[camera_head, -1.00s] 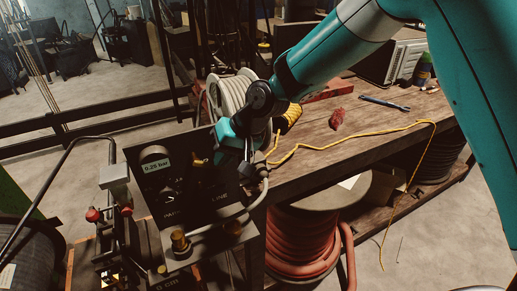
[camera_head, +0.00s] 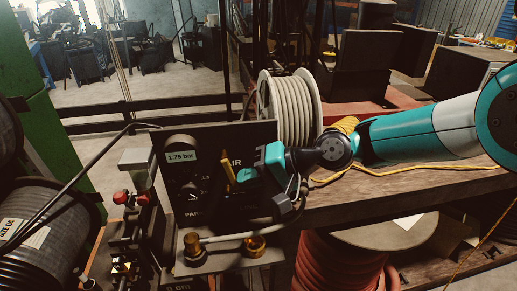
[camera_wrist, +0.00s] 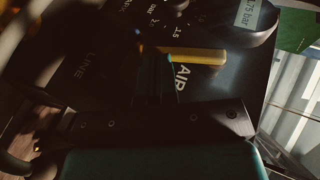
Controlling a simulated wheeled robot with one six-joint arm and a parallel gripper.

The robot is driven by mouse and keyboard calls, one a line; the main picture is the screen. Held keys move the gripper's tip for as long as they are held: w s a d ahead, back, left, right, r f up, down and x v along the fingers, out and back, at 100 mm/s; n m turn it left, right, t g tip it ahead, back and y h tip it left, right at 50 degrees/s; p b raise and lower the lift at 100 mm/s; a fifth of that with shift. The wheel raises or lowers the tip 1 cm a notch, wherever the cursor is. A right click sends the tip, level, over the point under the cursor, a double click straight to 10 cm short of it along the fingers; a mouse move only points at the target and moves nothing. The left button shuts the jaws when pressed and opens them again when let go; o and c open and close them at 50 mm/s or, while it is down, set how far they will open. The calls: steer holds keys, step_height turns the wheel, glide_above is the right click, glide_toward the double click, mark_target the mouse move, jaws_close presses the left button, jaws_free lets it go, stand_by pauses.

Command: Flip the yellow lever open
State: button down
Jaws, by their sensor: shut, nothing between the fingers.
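The yellow lever (camera_head: 229,168) stands close to upright on the dark panel (camera_head: 192,212) marked AIR and LINE. In the wrist view the lever (camera_wrist: 197,55) is a yellow bar beside the word AIR. The round gauge (camera_head: 181,150) at the panel's upper left reads 1.75 bar. My gripper (camera_head: 243,176) is shut and empty, just right of the lever at the panel face. The lever's pivot is partly hidden.
Brass fittings (camera_head: 193,244) sit below the panel, with a grey hose (camera_head: 235,237) curving in front. A hose reel (camera_head: 291,108) stands behind. The wooden bench (camera_head: 400,194) lies right, above a red hose coil (camera_head: 335,268). Red-knobbed fittings (camera_head: 121,197) stand left.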

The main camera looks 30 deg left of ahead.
steer(key=shift+r, duration=0.2)
steer(key=shift+w+r+p, duration=0.1)
steer(key=shift+r+p, duration=0.5)
steer(key=shift+r, duration=0.05)
steer(key=shift+d, duration=0.1)
steer(key=w+f+b+v, duration=0.1)
steer(key=f+b+v, duration=0.1)
steer(key=v, duration=1.1)
steer(key=shift+w+d+f+b, duration=0.2)
steer(key=shift+w+d+b, duration=0.1)
steer(key=shift+w+d, duration=0.25)
